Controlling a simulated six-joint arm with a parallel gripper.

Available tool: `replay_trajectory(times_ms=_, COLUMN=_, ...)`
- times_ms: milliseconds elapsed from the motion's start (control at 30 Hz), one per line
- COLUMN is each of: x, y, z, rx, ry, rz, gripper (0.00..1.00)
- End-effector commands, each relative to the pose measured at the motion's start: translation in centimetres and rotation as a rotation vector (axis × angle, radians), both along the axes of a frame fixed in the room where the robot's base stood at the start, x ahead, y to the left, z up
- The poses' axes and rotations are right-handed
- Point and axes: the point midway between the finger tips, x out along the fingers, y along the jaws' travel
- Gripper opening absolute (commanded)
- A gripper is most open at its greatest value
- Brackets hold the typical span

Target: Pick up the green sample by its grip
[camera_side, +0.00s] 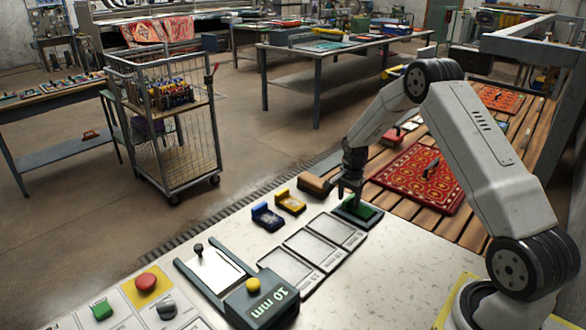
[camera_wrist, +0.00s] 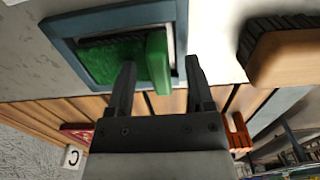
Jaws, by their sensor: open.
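The green sample (camera_wrist: 103,58) is a bristly green pad lying in a dark square tray (camera_wrist: 60,48). Its upright green grip (camera_wrist: 157,45) stands along one edge of the pad. In the side view the green sample (camera_side: 366,213) sits in its tray at the table's far right corner, partly hidden by my gripper (camera_side: 347,196). In the wrist view my gripper (camera_wrist: 160,65) is open, with one finger on each side of the grip. There is a visible gap on both sides, and nothing is held.
A wooden-backed brush (camera_wrist: 285,55) lies beside the tray. Yellow (camera_side: 291,201) and blue (camera_side: 268,217) pieces stand to the left. Labelled empty frames (camera_side: 338,230) lie in front. A red rug (camera_side: 418,180) lies on slats to the right.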

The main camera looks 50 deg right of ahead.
Motion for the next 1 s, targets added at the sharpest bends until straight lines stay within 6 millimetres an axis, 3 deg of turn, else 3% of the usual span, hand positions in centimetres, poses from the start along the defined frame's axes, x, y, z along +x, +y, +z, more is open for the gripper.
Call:
replay_trajectory(times_ms=33, x=0.0, y=0.0, z=0.0, rx=0.0, ry=0.0, rz=0.0, gripper=0.61)
replay_trajectory(times_ms=233, x=0.0, y=0.0, z=0.0, rx=0.0, ry=0.0, rz=0.0, gripper=0.0)
replay_trajectory(times_ms=733, x=0.0, y=0.0, z=0.4, rx=0.0, ry=-0.001, rz=0.0, gripper=0.0)
replay_trajectory(times_ms=1000, x=0.0, y=0.0, z=2.8, rx=-0.001, ry=-0.002, rz=0.0, gripper=0.0)
